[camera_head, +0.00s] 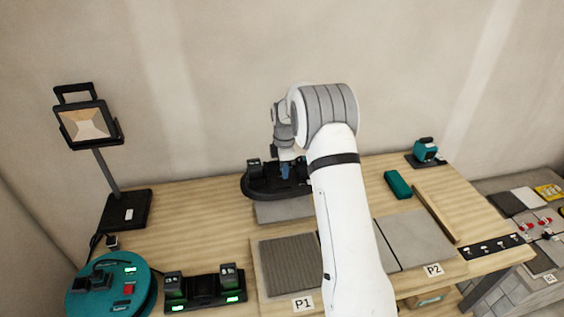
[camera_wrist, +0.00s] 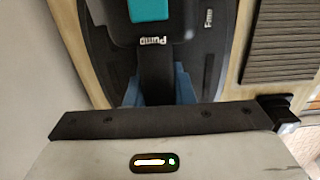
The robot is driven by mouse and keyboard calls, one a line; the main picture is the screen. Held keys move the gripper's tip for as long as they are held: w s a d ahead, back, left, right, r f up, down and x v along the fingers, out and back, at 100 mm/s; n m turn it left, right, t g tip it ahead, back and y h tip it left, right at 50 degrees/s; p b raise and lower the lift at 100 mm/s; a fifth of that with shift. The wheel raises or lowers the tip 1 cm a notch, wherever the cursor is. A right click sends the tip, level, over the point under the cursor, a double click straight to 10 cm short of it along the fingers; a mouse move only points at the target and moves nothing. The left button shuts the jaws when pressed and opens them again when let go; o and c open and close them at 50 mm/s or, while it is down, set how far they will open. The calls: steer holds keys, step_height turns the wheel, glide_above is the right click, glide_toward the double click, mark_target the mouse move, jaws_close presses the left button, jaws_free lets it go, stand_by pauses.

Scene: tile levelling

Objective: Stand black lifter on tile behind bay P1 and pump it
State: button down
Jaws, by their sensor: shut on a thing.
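The black lifter (camera_head: 262,190) has an oval base and is at the back of the bench, over the rear part of the grey tile (camera_head: 285,212) behind bay P1. The head view does not show whether its base touches the tile. In the wrist view the lifter (camera_wrist: 95,55) shows a teal top part and a "Pump" label. My gripper (camera_head: 285,171) is at the lifter. Its blue fingers (camera_wrist: 158,90) are shut on a dark upright handle of the lifter in the wrist view. Bay P1 (camera_head: 290,265) holds a ribbed grey tile. My arm hides part of the middle bench.
A lamp (camera_head: 112,160) and a round teal device (camera_head: 105,290) stand left. A charger with two black packs (camera_head: 205,292) is at the front. Bay P2 (camera_head: 418,238) has a smooth grey tile. A teal block (camera_head: 398,184), wooden bar (camera_head: 437,212) and teal tool (camera_head: 426,150) lie right.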

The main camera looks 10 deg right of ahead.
mark_target(283, 182)
steer(key=shift+w+a+f+b, duration=0.15)
steer(key=shift+f+b, duration=0.35)
steer(key=shift+f, duration=0.45)
steer(key=shift+f+b, duration=1)
steer(key=shift+f, duration=1.15)
steer(key=shift+f+b, duration=0.7)
steer(key=shift+f, duration=0.05)
steer(key=c, duration=1.2)
jaws_free()
steer(key=shift+o, duration=0.2)
steer(key=shift+s+f, duration=0.1)
steer(key=shift+s, duration=0.15)
step_height(283, 182, up, 8)
steer(key=shift+r+b, duration=0.1)
steer(key=shift+b, duration=0.45)
